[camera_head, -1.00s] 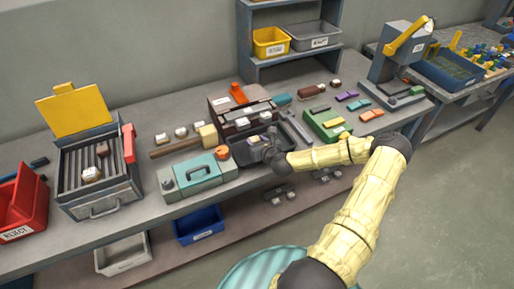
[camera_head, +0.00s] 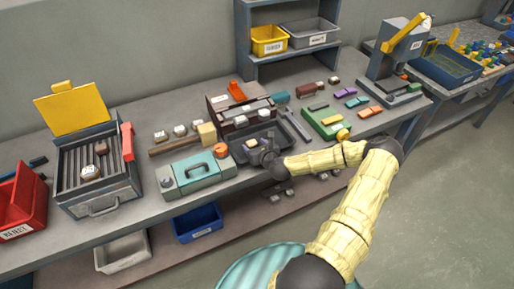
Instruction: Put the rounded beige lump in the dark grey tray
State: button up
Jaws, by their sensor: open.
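The dark grey tray (camera_head: 284,139) sits on the bench in front of the dark box with the pale blocks. A small pale beige lump (camera_head: 251,143) shows in the left part of the tray, right by my fingertips. My gripper (camera_head: 260,151) is open, low over the tray's front. It hides part of the tray, and I cannot tell whether the fingers touch the lump.
A teal case (camera_head: 190,175) stands just left of the tray. A green box (camera_head: 326,122) stands to its right. A grey ribbed heater box (camera_head: 99,185) with a raised yellow lid (camera_head: 73,111) holds pale and brown pieces. A red bin (camera_head: 22,207) is at the far left.

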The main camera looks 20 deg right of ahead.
jog(key=b+v, duration=0.1)
jog(key=v, duration=1.1)
jog(key=s+a+f+n+g+y, duration=0.1)
jog(key=s+a+n+g+y, duration=0.25)
jog(key=n, duration=0.55)
jog(key=s+a+f+n+g, duration=0.15)
jog(key=a+n+g, duration=0.25)
jog(key=a+n, duration=0.4)
jog(key=s+a+r+n+g+h, duration=0.1)
jog(key=s+r+n+h, duration=0.1)
jog(key=s+r+n, duration=0.3)
jog(key=s+a+r+n+g+h, duration=0.2)
jog(key=s+r+n, duration=0.3)
jog(key=r+n, duration=0.8)
jog(key=shift+s+a+r+n, duration=0.2)
jog(key=shift+s+n, duration=0.1)
jog(key=shift+s, duration=0.1)
